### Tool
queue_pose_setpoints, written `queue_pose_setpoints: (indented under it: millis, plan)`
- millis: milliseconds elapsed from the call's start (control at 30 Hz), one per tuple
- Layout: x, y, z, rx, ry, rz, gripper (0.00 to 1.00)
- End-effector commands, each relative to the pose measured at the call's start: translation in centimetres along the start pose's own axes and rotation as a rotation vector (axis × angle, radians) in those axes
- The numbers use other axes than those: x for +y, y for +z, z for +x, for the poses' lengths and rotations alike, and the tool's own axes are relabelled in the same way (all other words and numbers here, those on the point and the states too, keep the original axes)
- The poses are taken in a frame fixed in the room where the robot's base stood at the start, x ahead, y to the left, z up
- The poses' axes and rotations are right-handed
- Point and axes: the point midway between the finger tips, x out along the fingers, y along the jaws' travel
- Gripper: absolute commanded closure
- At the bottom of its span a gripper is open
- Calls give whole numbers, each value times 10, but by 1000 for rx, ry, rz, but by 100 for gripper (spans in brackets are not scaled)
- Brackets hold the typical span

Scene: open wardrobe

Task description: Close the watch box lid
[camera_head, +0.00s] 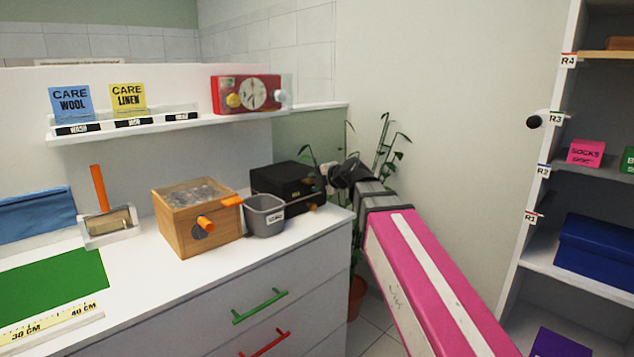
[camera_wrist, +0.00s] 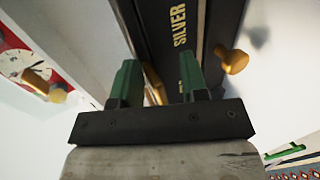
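A wooden box (camera_head: 180,238) with grey contents showing at its top and an orange knob on its front stands on the white dresser. A black box (camera_head: 275,182) stands to its right, by the dresser's end. I cannot tell for sure which is the watch box. My gripper (camera_head: 328,172) is at the black box's right side. In the wrist view my gripper (camera_wrist: 160,82) has its two green fingers apart, before a dark box (camera_wrist: 170,40) lettered SILVER. A gold piece (camera_wrist: 154,84) shows between the fingers; contact is unclear. A gold knob (camera_wrist: 232,60) is to the right.
A grey bin (camera_head: 264,216) stands between the boxes. A shelf above holds a red dial device (camera_head: 246,94) and two care cards (camera_head: 70,104). A plant (camera_head: 385,140) is behind my arm. An open shelf unit (camera_head: 560,262) stands at the right.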

Motion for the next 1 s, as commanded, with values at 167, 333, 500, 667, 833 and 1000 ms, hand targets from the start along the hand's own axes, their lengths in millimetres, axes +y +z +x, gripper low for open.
queue_pose_setpoints:
  millis: [167,333,500,667,833,1000]
  plan:
    - [0,0,2,3,-4,-2,64]
    - [0,0,-13,1,-1,-2,64]
    - [0,-1,-45,-1,1,-1,64]
    - [-1,-1,-76,-2,2,-1,64]
    - [0,-1,-98,-1,2,0,64]
    - [0,-1,-108,0,1,0,64]
